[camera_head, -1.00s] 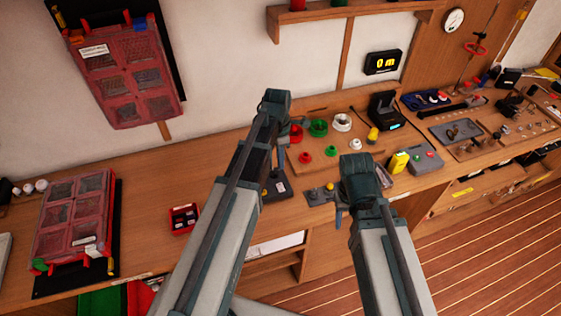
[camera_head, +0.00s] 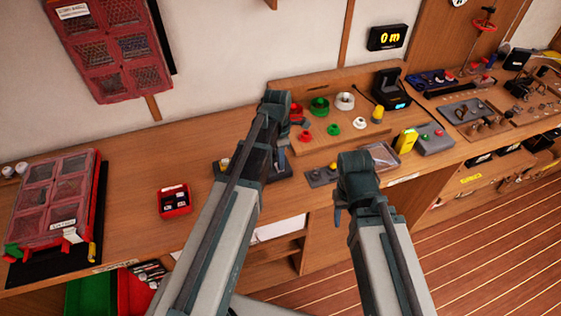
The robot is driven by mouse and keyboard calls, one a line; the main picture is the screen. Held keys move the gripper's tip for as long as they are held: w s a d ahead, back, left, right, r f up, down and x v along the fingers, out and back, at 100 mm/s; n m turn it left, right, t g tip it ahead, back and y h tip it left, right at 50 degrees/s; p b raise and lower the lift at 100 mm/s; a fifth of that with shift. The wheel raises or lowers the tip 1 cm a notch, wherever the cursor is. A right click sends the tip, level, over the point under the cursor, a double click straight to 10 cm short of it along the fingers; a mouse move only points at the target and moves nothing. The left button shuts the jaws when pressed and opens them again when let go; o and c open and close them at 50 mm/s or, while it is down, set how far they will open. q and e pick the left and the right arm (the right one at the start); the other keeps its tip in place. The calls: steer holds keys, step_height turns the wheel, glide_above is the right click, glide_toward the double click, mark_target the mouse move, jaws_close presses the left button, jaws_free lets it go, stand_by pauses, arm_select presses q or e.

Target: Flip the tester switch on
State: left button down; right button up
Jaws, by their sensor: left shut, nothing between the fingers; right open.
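No switch can be told for certain as the tester's. A dark device (camera_head: 224,166) with a yellow part sits on the bench, largely hidden behind my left arm. A grey block (camera_head: 318,178) with a small yellow knob lies to its right, between my two grippers. A grey box with red and green buttons (camera_head: 433,138) stands further right, beside a yellow block (camera_head: 405,141). My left gripper (camera_head: 281,163) is shut and empty, pointing down in front of the dark device. My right gripper (camera_head: 338,216) is open and empty, pointing down near the bench's front edge.
A wooden board (camera_head: 345,142) holds green, red, white and yellow ring-like parts. A black device with a lit screen (camera_head: 391,92) stands behind it. A small red bin (camera_head: 175,201) and a red compartment case (camera_head: 52,200) are on the left. Bare bench (camera_head: 130,165) lies between.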

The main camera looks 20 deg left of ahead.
arm_select(q)
steer(key=shift+s+f, duration=0.15)
steer(key=shift+w, duration=0.2)
stand_by(0.3)
steer(key=shift+w+a+r, duration=0.2)
steer(key=shift+w+a, duration=0.2)
steer(key=shift+w, duration=0.15)
steer(key=shift+r, duration=0.1)
